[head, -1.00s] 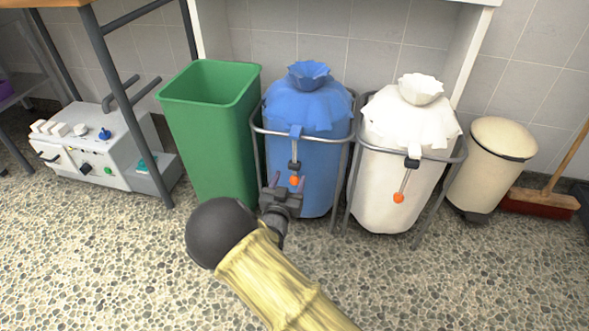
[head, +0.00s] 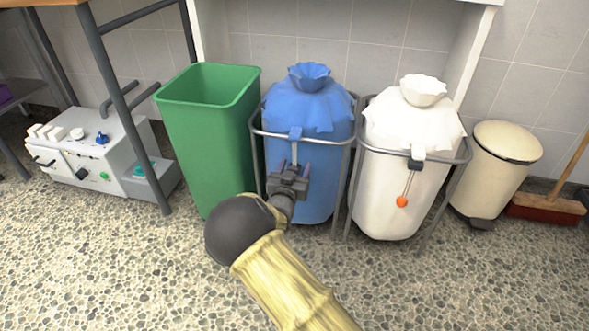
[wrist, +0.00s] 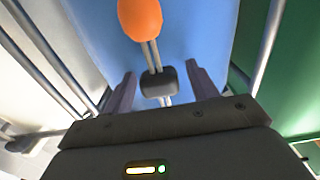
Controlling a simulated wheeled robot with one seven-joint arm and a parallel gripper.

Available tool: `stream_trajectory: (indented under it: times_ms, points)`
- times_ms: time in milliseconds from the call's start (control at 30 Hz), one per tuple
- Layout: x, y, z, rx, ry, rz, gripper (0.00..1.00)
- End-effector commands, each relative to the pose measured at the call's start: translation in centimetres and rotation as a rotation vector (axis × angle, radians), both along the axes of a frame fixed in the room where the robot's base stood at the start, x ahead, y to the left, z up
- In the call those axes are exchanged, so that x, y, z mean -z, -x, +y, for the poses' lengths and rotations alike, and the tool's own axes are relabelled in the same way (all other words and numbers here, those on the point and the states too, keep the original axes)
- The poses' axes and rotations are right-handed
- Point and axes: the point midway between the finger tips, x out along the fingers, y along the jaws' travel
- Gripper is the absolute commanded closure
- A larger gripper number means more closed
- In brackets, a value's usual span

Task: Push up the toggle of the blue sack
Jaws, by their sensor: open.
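The blue sack (head: 315,190) hangs in a grey metal frame, its gathered neck (head: 309,76) on top. In the head view my gripper (head: 288,167) is in front of the sack and hides its toggle and orange ball. In the wrist view the dark toggle (wrist: 158,78) sits on a pair of cords between my two open fingers (wrist: 162,84), with the orange ball (wrist: 140,18) at the cord end. The fingers stand either side of the toggle with gaps showing. Whether the toggle touches the palm cannot be told.
A green bin (head: 208,140) stands close on the left of the blue sack. A white sack (head: 385,190) in its own frame, with a toggle (head: 416,164) and orange ball, stands on the right. A cream pedal bin (head: 492,170) and a broom (head: 545,207) are further right.

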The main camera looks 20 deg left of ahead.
Motion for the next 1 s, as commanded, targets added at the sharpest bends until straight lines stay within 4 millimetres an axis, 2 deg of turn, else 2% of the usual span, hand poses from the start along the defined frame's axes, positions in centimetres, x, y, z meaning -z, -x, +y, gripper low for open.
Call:
stream_trajectory:
  times_ms: [33, 300, 567, 1000]
  points:
    - [0.0, 0.0, 0.0, 0.000, 0.000, 0.000, 0.46]
    - [0.0, 0.0, 0.0, 0.000, 0.000, 0.000, 0.99]
    - [-0.5, 0.0, 0.0, 0.000, -0.001, 0.000, 1.00]
    - [-3.7, 0.0, 0.0, 0.000, -0.001, 0.001, 1.00]
